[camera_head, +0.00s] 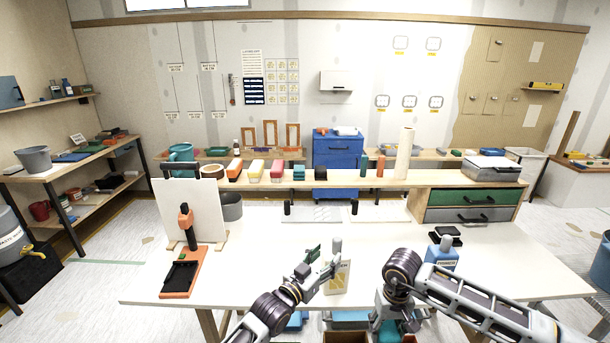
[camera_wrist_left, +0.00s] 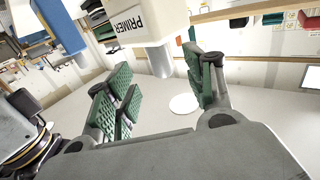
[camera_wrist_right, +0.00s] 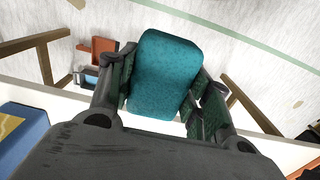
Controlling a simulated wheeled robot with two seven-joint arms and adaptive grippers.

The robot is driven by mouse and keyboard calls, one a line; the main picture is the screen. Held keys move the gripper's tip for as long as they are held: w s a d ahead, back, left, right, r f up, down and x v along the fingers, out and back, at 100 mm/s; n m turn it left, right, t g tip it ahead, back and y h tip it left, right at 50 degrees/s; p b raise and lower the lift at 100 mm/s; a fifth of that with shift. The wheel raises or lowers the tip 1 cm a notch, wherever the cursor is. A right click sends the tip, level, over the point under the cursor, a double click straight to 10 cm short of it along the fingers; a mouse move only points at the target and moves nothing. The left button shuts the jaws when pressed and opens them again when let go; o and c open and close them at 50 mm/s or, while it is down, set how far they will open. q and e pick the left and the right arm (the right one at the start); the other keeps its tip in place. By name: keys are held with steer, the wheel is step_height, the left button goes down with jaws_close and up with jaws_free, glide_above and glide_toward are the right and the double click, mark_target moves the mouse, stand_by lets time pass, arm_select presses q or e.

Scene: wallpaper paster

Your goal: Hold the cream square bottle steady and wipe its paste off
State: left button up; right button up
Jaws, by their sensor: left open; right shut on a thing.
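The cream square bottle (camera_head: 338,277) stands near the front edge of the white table, with a yellow patch on its front. In the left wrist view its cream body (camera_wrist_left: 145,22) carries a PRIMER label. My left gripper (camera_head: 322,262) is open beside it; in the left wrist view its green-padded fingers (camera_wrist_left: 160,95) are apart, with the bottle's grey round end just beyond them. My right gripper (camera_head: 392,318) points down at the table's front edge. In the right wrist view it (camera_wrist_right: 160,95) is shut on a teal sponge (camera_wrist_right: 165,70). I cannot make out paste on the bottle.
A blue bottle (camera_head: 442,256) stands right of the cream one, near my right arm. An orange-based stand (camera_head: 182,270) is at the table's left. A raised shelf (camera_head: 390,179) with rolls and blocks runs along the back. The middle of the table (camera_head: 270,250) is clear.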

mark_target(334, 248)
arm_select(q)
steer(key=shift+b+x, duration=2.15)
steer(key=shift+x, duration=1.4)
arm_select(e)
steer(key=shift+f, duration=2.35)
arm_select(q)
jaws_close()
jaws_free()
steer(key=shift+s+a, duration=0.1)
arm_select(e)
steer(key=shift+r, duration=0.15)
arm_select(q)
steer(key=shift+p+v, duration=0.75)
steer(key=shift+p, duration=0.05)
arm_select(e)
steer(key=shift+r, duration=0.65)
